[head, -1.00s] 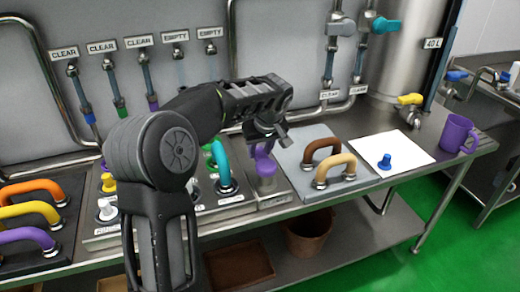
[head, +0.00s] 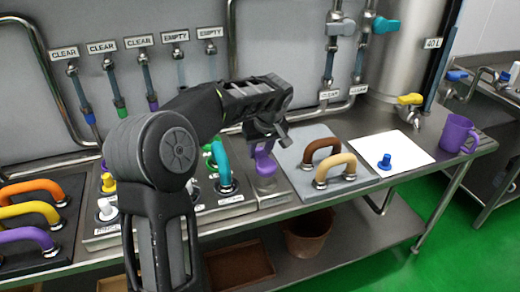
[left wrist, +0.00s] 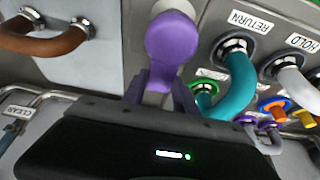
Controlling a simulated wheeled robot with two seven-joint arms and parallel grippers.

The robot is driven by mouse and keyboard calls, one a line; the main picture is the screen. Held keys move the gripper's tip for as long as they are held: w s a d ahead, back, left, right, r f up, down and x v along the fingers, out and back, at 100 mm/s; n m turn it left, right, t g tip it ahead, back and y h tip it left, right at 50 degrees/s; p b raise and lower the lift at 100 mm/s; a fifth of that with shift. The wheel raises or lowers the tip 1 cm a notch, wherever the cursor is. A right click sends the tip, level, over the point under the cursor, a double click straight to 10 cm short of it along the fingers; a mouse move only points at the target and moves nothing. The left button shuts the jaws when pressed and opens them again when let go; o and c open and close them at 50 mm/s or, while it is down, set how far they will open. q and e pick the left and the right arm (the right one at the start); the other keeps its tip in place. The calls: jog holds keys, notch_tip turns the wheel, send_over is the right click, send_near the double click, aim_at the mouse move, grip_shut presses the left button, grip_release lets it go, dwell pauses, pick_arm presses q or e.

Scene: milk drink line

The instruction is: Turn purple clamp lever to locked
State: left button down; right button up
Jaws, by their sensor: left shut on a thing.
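The purple clamp lever (head: 265,164) stands on a grey plate between the teal handle and the plate with brown and tan handles. My left gripper (head: 266,140) reaches it from above and is shut on it. In the left wrist view the lever's rounded purple end (left wrist: 172,42) shows just beyond the jaws, with the body of my gripper across the bottom. Part of the lever is hidden by the gripper in both views. I cannot read a locked mark. My right gripper is not in view.
A teal handle (head: 221,160) stands close on the left of the lever. Brown (head: 321,149) and tan (head: 336,168) handles stand close on the right. A white sheet (head: 405,153) with a blue piece (head: 385,161) and a purple mug (head: 458,133) are farther right.

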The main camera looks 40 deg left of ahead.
pick_arm(q)
jog(key=shift+w+d+m, duration=0.1)
jog(key=shift+m, duration=0.2)
jog(key=m, duration=0.2)
jog(key=w+d+m+t+h, duration=0.1)
jog(key=m, duration=0.1)
jog(key=shift+w+d+b, duration=0.1)
jog(key=shift+d+b, duration=0.05)
jog(key=shift+b, duration=0.2)
jog(key=d+m+h, duration=0.1)
jog(key=m, duration=0.1)
jog(key=d+m+t, duration=0.1)
jog(key=m, duration=0.1)
jog(key=shift+w+r+h+p, duration=0.1)
jog(key=shift+w+h+p, duration=0.2)
jog(key=shift+w+h, duration=0.1)
jog(key=m, duration=0.1)
jog(key=d+m+h, duration=0.1)
jog(key=m, duration=0.1)
jog(key=d+m, duration=0.1)
jog(key=m, duration=0.1)
jog(key=shift+h, duration=0.4)
jog(key=shift+s+d+m+g+h, duration=0.25)
jog(key=shift+d+m+h, duration=0.2)
jog(key=shift+m, duration=0.65)
jog(key=shift+s+d+m+g+h, duration=0.25)
jog(key=shift+d+m+h, duration=0.15)
jog(key=shift+m, duration=0.7)
jog(key=shift+d, duration=0.1)
